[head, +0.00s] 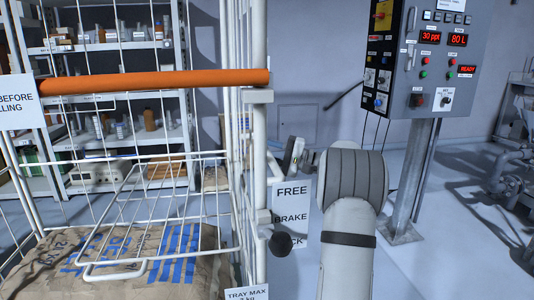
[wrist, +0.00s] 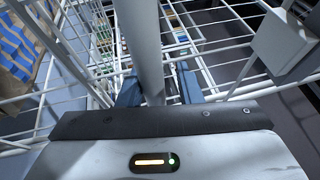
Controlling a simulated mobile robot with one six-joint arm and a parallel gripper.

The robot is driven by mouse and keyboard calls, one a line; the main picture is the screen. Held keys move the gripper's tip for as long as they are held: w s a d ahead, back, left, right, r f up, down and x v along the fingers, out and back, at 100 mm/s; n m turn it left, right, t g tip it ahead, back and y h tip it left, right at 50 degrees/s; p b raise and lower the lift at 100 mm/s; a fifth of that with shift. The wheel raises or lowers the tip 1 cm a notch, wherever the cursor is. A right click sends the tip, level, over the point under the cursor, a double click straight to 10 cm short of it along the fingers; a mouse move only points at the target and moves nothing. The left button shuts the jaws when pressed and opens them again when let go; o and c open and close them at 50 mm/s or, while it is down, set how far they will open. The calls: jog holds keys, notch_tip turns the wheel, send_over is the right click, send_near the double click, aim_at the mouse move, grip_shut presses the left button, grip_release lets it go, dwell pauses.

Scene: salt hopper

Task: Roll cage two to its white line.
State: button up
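A white wire roll cage (head: 259,190) with an orange handle bar (head: 155,81) fills the left of the head view. No number shows on it. A black brake knob (head: 280,243) sits on its near corner, beside a FREE/BRAKE/LOCK sign (head: 291,210), partly covered. My gripper (wrist: 160,92) has its two blue-grey fingers apart, one each side of a pale upright post (wrist: 140,40). A gap shows between post and right finger. I cannot tell whether the left finger touches it. In the head view my arm hides much of the gripper. I see no white floor line.
Paper sacks (head: 130,270) lie in the cage. Loaded shelves (head: 110,140) stand behind it. A control panel (head: 420,60) on a grey post (head: 412,190) stands to the right, with pipework (head: 512,160) at the far right. Some floor (head: 450,230) is clear right of the post.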

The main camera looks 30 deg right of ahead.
jog(key=shift+o, duration=1.1)
jog(key=shift+d, duration=0.1)
jog(key=shift+f, duration=0.15)
jog(key=p+v, duration=0.1)
jog(key=v, duration=0.7)
jog(key=shift+p, duration=0.35)
jog(key=p+x, duration=0.2)
jog(key=x, duration=0.7)
jog(key=shift+a, duration=0.55)
